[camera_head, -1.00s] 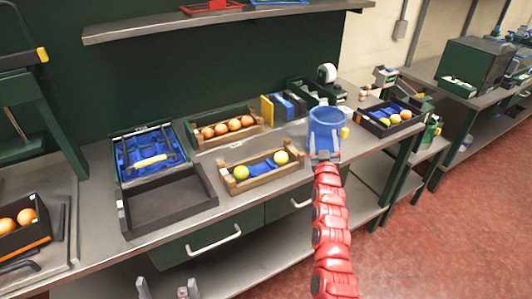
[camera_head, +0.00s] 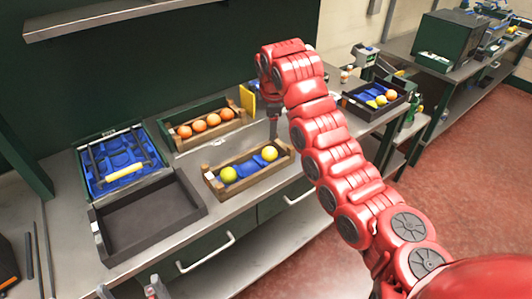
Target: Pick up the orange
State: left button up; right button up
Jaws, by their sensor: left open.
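Several oranges (camera_head: 213,120) lie in a row in the wooden crate (camera_head: 193,146) at the back of the bench. Another orange (camera_head: 391,94) is in the dark box on the right. My right arm reaches across from the lower right. Its gripper (camera_head: 274,130) points down beside the right end of the oranges' crate, behind the front crate. It is seen edge-on, so its jaw opening cannot be told. My left gripper (camera_head: 128,291) shows only its fingertips at the bottom edge. They are apart with nothing between them, in front of the bench.
A front wooden crate (camera_head: 218,191) holds two yellow-green fruits (camera_head: 229,174) and blue lining. An empty black tray (camera_head: 150,247) and an open case (camera_head: 121,162) stand to its left. The dark box (camera_head: 361,109) stands right. A shelf (camera_head: 110,15) hangs above. My right arm hides the bench's middle.

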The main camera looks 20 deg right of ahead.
send_near(270, 150)
jog(key=p+x, duration=0.1)
jog(key=x, duration=0.3)
jog(key=shift+d+f+p, duration=0.2)
jog(key=shift+d+p, duration=0.05)
jog(key=shift+p, duration=0.15)
jog(key=shift+w+f, duration=0.1)
jog(key=shift+f, duration=0.25)
jog(key=shift+w+a+f+p, duration=0.1)
jog(key=shift+w+f+p, duration=0.1)
jog(key=shift+f+p, duration=0.35)
jog(key=p+x, duration=0.1)
jog(key=x, duration=0.2)
jog(key=shift+w+f+p, duration=0.15)
jog(key=shift+f+p, duration=0.2)
jog(key=shift+f, duration=0.35)
jog(key=c, duration=1.1)
jog(key=shift+o, duration=0.2)
jog(key=shift+r, duration=0.1)
